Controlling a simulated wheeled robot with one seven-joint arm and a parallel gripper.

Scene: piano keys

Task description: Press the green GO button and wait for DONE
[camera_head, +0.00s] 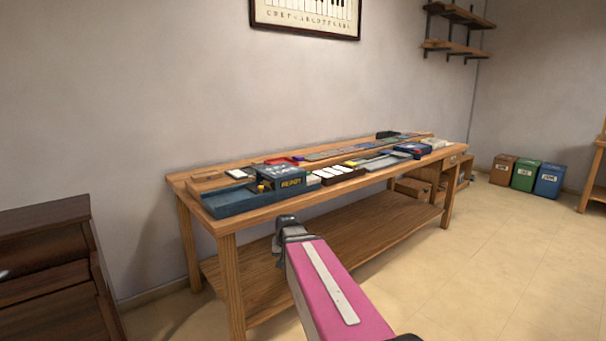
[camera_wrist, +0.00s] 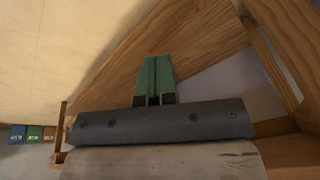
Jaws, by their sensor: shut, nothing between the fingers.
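A blue machine (camera_head: 279,177) stands on the near left part of the workbench. Its small display (camera_head: 291,183) seems to read READY in yellow letters. I cannot make out a green GO button for sure at this size. A small yellow part (camera_head: 261,188) shows on the machine's left side. My pink arm reaches toward the bench's front edge, and its dark end is in front of and lower than the machine, apart from it. In the wrist view my gripper (camera_wrist: 155,62) shows two green fingers together with nothing between them. The wrist view shows bench wood, not the machine.
The wooden workbench (camera_head: 219,224) has a lower shelf (camera_head: 330,238). White key pieces (camera_head: 337,172), trays and tools lie along its top. A dark wooden cabinet (camera_head: 45,270) stands at left. Brown, green (camera_head: 525,176) and blue bins stand at the back right. The floor at right is clear.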

